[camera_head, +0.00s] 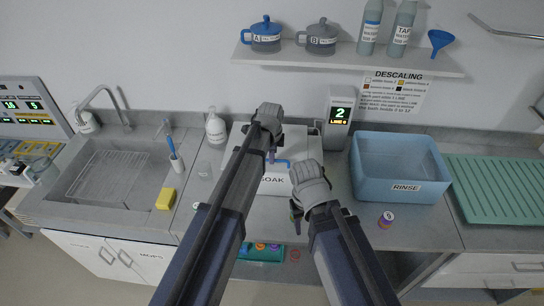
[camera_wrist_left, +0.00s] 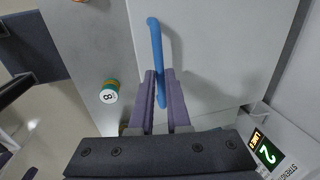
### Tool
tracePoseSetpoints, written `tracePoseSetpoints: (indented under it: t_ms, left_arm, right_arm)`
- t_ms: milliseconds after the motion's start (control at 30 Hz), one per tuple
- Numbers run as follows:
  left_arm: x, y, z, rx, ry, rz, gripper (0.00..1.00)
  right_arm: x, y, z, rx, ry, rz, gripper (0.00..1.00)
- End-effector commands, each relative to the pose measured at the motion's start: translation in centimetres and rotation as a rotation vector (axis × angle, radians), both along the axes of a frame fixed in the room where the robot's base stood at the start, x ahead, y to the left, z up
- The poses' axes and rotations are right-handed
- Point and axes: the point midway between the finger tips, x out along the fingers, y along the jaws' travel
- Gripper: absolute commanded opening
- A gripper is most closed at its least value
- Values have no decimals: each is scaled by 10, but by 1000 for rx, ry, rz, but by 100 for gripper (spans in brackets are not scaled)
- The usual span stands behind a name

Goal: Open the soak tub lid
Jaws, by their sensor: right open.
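The soak tub (camera_head: 272,182) is a white box in the middle of the counter, marked SOAK and partly hidden behind my arms. Its white lid (camera_wrist_left: 215,50) looks down and bears a blue bar handle (camera_head: 281,162). In the left wrist view the handle (camera_wrist_left: 156,45) runs between the fingers of my left gripper (camera_wrist_left: 160,75). The fingers are close together on either side of its lower end. In the head view my left gripper (camera_head: 271,153) reaches down to the handle. My right gripper (camera_head: 296,212) is open beside the tub's front right, apart from the handle.
A blue RINSE basin (camera_head: 405,188) and teal drain mat (camera_head: 500,190) lie right. A display unit (camera_head: 340,118) stands behind the tub. The sink (camera_head: 105,170), sponge (camera_head: 166,198) and soap bottle (camera_head: 215,128) are left. A small can (camera_head: 387,218) stands near the front edge. A shelf (camera_head: 350,62) hangs above.

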Motion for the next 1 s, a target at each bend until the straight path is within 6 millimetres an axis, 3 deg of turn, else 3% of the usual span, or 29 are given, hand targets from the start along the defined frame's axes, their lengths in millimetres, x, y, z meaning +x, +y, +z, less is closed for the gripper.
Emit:
tracePoseSetpoints:
  t_ms: [100,1000]
  left_arm:
    - [0,0,0,0,0,0,0]
    - [0,0,0,0,0,0,0]
  right_arm:
    - [0,0,0,0,0,0,50]
    - [0,0,0,0,0,0,50]
